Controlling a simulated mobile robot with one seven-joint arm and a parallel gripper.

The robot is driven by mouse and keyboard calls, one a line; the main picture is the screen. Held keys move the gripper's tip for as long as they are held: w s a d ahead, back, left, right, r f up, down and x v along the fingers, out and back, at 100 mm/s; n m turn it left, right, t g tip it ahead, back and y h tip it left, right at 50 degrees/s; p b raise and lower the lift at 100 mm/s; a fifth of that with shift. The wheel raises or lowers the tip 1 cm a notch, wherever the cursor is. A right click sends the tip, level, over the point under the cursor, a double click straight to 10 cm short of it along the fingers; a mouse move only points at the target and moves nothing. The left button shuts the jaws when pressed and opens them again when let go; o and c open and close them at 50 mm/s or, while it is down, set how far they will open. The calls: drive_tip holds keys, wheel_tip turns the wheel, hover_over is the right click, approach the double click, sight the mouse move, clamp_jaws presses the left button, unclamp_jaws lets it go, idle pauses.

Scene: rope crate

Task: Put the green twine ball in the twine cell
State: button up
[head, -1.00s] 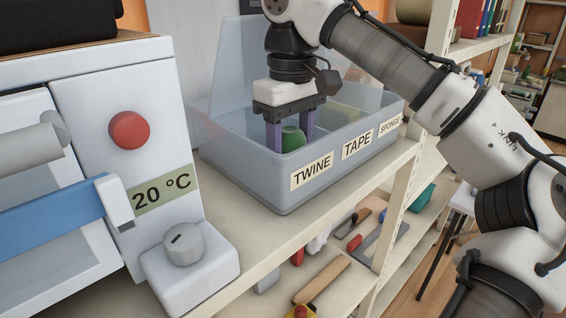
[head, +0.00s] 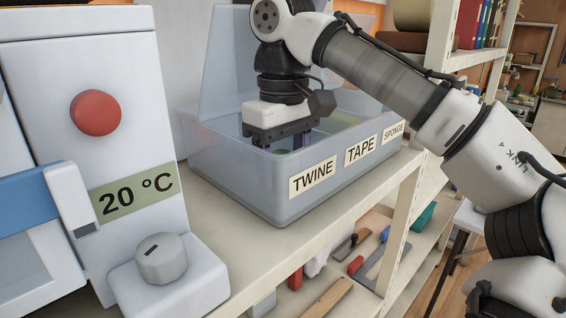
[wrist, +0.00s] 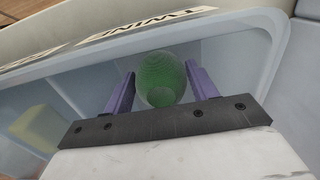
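In the head view my gripper (head: 279,145) is down inside the translucent grey crate (head: 240,178), behind the front wall with the TWINE label (head: 312,179). The wrist view shows the ball inside the crate, near the labelled wall (wrist: 228,55). I cannot tell whether the ball touches the floor.
The crate stands on a pale shelf (head: 255,262), with TAPE (head: 360,150) and SPONGE (head: 393,132) labels farther right. A yellow block (wrist: 40,128) lies in another part of the crate. A white appliance with a red button (head: 96,113) stands to the left. Tools lie on the shelf below.

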sight(284, 153)
drive_tip(key=shift+o, duration=1.4)
drive_tip(key=shift+s, duration=0.1)
drive_tip(key=shift+r, duration=0.1)
wheel_tip(284, 153, up, 7)
drive_tip(key=p, duration=0.4)
drive_tip(key=shift+r, duration=0.1)
drive_tip(key=shift+r+p, duration=0.3)
